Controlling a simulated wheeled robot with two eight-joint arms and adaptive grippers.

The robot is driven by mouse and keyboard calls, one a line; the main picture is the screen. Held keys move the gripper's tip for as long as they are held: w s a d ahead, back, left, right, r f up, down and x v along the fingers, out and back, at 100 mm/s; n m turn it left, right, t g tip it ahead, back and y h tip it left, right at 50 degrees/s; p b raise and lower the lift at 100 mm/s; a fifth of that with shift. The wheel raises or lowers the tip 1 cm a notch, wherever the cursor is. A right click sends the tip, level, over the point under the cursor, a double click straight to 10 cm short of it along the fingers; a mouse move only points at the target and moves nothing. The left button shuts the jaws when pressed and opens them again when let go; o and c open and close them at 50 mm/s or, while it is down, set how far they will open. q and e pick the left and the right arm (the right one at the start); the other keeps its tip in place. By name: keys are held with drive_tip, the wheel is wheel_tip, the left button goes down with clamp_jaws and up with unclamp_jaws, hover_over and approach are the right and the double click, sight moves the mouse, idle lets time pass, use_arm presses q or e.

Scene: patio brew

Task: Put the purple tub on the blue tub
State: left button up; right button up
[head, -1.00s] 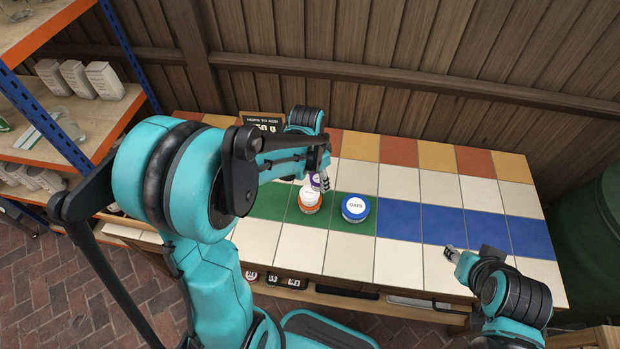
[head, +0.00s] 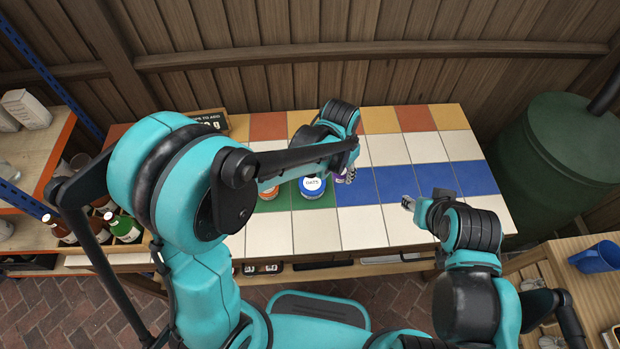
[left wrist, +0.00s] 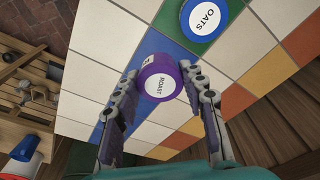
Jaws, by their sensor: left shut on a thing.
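The purple tub (left wrist: 158,80), its lid reading ROAST, is held between the fingers of my left gripper (left wrist: 160,72) in the left wrist view. In the head view only a sliver of the purple tub (head: 340,178) shows beside my left gripper (head: 348,175). The blue tub (head: 312,187), with a white OATS label, stands upright on the tiled worktop just left of that gripper. It also shows at the top of the left wrist view (left wrist: 204,17), apart from the purple tub. My right gripper (head: 408,203) hangs over the right part of the worktop; its jaws are too small to read.
An orange tub (head: 268,191) stands left of the blue tub, partly hidden by my left arm. The worktop's blue tiles (head: 397,182) to the right are clear. Bottles in a crate (head: 123,228) are at the left, a green barrel (head: 560,150) at the right.

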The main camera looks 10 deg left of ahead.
use_arm(q)
drive_tip(key=shift+s+d+f, duration=0.1)
drive_tip(key=shift+d+f, duration=0.15)
drive_tip(key=shift+d, duration=0.6)
drive_tip(key=shift+a+f, duration=0.15)
drive_tip(key=shift+f, duration=0.2)
drive_tip(key=b, duration=0.3)
hover_over(313, 182)
wheel_tip(313, 182, down, 6)
drive_tip(key=shift+s+a+f, duration=0.1)
drive_tip(key=shift+f, duration=0.1)
wheel_tip(313, 182, down, 4)
drive_tip(key=shift+f+b, duration=0.1)
drive_tip(key=shift+b, duration=0.8)
